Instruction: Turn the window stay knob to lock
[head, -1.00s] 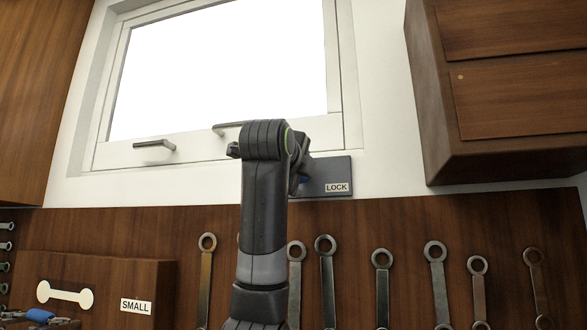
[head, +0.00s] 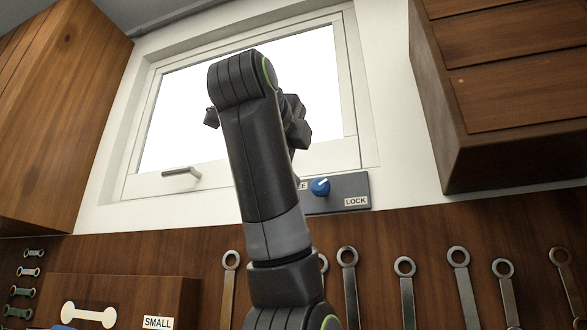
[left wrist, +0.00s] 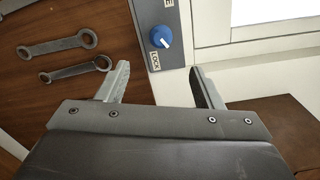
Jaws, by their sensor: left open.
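The window stay knob (head: 320,187) is a round blue knob with a white pointer mark. It sits on a dark grey plate (head: 345,182) under the window, with a LOCK label (head: 356,201) at the plate's right end. Another label on the plate is mostly hidden by my arm. In the left wrist view the knob (left wrist: 161,36) and the LOCK label (left wrist: 156,60) show beyond the gap between my fingers. My left gripper (left wrist: 160,78) is open and empty, apart from the knob. In the head view it is mostly hidden behind its own arm, above the plate. My right gripper is not in view.
The white-framed window (head: 330,160) has a grey handle (head: 181,172). A wooden cabinet (head: 510,100) juts out at the right, another (head: 60,110) at the left. Several wrenches (head: 404,290) hang on the wooden panel below. The white wall right of the plate is clear.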

